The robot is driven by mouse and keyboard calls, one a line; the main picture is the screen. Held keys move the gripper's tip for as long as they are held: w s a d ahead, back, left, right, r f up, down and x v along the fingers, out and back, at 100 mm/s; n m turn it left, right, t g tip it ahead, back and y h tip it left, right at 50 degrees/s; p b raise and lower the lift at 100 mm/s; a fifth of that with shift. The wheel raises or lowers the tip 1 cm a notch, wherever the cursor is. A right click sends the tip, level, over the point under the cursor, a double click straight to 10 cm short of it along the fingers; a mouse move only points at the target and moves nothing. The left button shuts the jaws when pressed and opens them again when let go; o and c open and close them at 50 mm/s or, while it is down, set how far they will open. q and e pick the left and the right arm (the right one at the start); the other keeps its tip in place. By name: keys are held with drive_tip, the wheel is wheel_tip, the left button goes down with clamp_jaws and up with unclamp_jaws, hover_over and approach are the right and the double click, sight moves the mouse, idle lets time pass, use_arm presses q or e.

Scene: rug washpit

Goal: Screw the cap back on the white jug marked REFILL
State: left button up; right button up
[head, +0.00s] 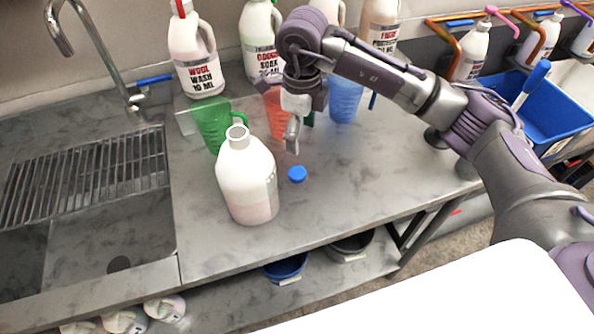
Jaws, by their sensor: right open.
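A white jug (246,176) stands upright and uncapped on the grey counter, with its open neck at the top. No REFILL marking can be read on the side facing me. A small blue cap (297,174) lies on the counter just right of the jug. My right gripper (292,148) points down above and just behind the cap, apart from it, open and empty. My left gripper is not in view.
Green (212,124), orange (276,112) and blue (344,100) measuring cups stand behind the jug. Labelled bottles, including WOOL WASH (196,58), line the wall. A sink with a drying rack (85,175) is left. The counter's front right is clear.

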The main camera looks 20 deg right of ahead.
drive_tip(key=p, duration=0.2)
hover_over(297, 172)
drive_tip(key=f, duration=0.8)
drive_tip(key=shift+s+d, duration=0.3)
drive_tip(key=shift+s, duration=0.05)
drive_tip(key=shift+f, duration=0.35)
drive_tip(key=shift+a, duration=0.1)
drive_tip(key=f+p, duration=0.2)
drive_tip(key=f, duration=0.2)
drive_tip(key=shift+w+a+f+p, duration=0.2)
drive_tip(key=shift+w+a+p, duration=0.05)
drive_tip(key=shift+w+p, duration=0.15)
drive_tip(key=shift+f, duration=0.35)
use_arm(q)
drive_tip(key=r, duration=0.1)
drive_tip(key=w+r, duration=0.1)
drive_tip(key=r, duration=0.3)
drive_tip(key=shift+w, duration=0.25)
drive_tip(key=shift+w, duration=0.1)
use_arm(e)
drive_tip(key=c, duration=0.8)
